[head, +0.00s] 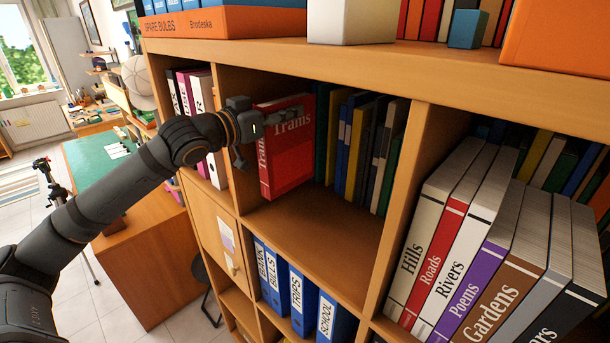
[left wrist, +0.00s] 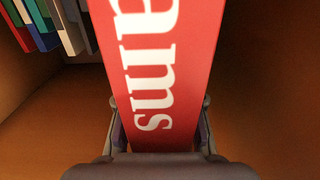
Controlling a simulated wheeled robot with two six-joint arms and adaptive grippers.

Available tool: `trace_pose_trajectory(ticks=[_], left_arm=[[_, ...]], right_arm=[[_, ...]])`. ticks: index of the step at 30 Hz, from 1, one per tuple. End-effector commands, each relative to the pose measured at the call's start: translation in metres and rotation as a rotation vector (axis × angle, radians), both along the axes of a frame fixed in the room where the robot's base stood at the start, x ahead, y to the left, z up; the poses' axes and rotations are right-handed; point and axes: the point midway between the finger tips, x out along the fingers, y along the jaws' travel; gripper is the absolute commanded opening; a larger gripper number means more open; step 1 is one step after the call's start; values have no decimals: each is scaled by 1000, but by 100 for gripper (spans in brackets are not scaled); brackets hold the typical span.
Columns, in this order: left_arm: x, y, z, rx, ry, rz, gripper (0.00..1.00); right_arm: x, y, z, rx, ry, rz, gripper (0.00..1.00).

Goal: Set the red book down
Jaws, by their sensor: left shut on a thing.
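The red book (head: 290,158), with "Trams" in white on its spine and cover, is upright in the upper middle compartment of the wooden shelf (head: 330,245). My left gripper (head: 262,122) is at the book and shut on it near the top. In the left wrist view the red spine (left wrist: 160,70) runs up between the two fingers (left wrist: 158,135), one on each side. I cannot tell whether the book's bottom edge touches the shelf board. My right gripper is in no view.
Several thin books (head: 360,145) stand right of the red book, at the back. Blue binders (head: 300,300) fill the compartment below. Large books (head: 470,240) stand in the right compartment, beyond a divider (head: 405,190). The front board right of the red book is bare.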

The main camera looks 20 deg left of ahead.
Motion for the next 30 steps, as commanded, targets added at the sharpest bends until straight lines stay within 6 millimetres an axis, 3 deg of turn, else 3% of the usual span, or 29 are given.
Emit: trace_pose_trajectory(ticks=[1, 6, 9, 15, 24, 25, 30], left_arm=[[0, 0, -15, 4, 1, -1, 0], [0, 0, -26, 0, -3, -2, 0], [0, 0, -28, 0, -4, -2, 0], [0, 0, -61, 1, -3, -2, 0], [0, -1, -62, -1, -4, -3, 0], [0, 0, -63, -2, 0, -2, 35], [0, 0, -63, -2, 0, -2, 54]], right_arm=[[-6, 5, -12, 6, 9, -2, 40], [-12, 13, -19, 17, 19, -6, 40], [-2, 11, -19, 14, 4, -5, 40], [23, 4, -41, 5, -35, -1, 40], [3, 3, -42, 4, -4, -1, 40], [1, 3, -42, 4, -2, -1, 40], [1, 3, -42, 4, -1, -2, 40]])
